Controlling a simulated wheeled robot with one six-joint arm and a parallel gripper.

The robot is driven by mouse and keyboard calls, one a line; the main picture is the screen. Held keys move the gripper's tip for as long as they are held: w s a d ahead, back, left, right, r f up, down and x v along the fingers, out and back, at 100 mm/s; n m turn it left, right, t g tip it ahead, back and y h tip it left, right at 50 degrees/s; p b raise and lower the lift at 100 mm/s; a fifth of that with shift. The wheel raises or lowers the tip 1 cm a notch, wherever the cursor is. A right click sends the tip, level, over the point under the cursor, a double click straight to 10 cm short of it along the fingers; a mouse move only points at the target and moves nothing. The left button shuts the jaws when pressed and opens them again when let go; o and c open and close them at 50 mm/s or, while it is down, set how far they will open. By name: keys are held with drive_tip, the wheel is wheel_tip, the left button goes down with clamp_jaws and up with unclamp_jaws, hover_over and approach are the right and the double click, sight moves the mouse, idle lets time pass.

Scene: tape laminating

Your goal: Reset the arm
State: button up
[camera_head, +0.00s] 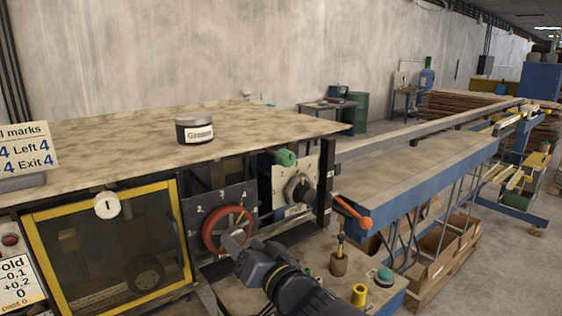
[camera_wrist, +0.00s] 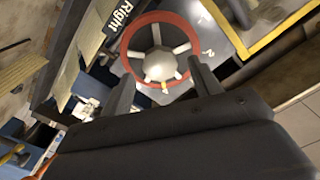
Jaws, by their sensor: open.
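My gripper (camera_head: 232,242) is in front of the machine, close to a red handwheel (camera_head: 208,231) on a dark numbered plate. In the head view its tip overlaps the wheel's lower right part. In the wrist view my gripper (camera_wrist: 163,85) has its two dark fingers apart, with the red-rimmed wheel (camera_wrist: 128,42) and its pale spokes showing between and beyond them. Nothing is held between the fingers. Whether a finger touches the wheel rim cannot be told.
A grey knob (camera_head: 298,189) on a pale plate is right of the wheel. A lever with an orange ball (camera_head: 366,222) sticks out further right. A yellow-framed door (camera_head: 107,245) is at left. A dark jar (camera_head: 194,129) stands on the machine top. Small controls, including a green button (camera_head: 384,275), stand below.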

drive_tip(key=v, duration=0.8)
drive_tip(key=x, duration=1.1)
drive_tip(key=shift+p, duration=0.3)
drive_tip(key=shift+f+n+b, duration=0.15)
drive_tip(key=shift+n+b, duration=0.15)
drive_tip(key=shift+n, duration=0.2)
drive_tip(key=shift+s+d+n+b, duration=0.15)
drive_tip(key=shift+n+b, duration=0.2)
drive_tip(key=shift+n, duration=0.65)
drive_tip(key=n+b, duration=0.2)
drive_tip(key=n, duration=0.2)
drive_tip(key=shift+n, duration=0.3)
drive_tip(key=shift+s+d, duration=0.1)
drive_tip(key=shift+s, duration=0.1)
approach(238, 240)
drive_tip(key=shift+s+d, duration=0.2)
drive_tip(key=shift+s, duration=0.1)
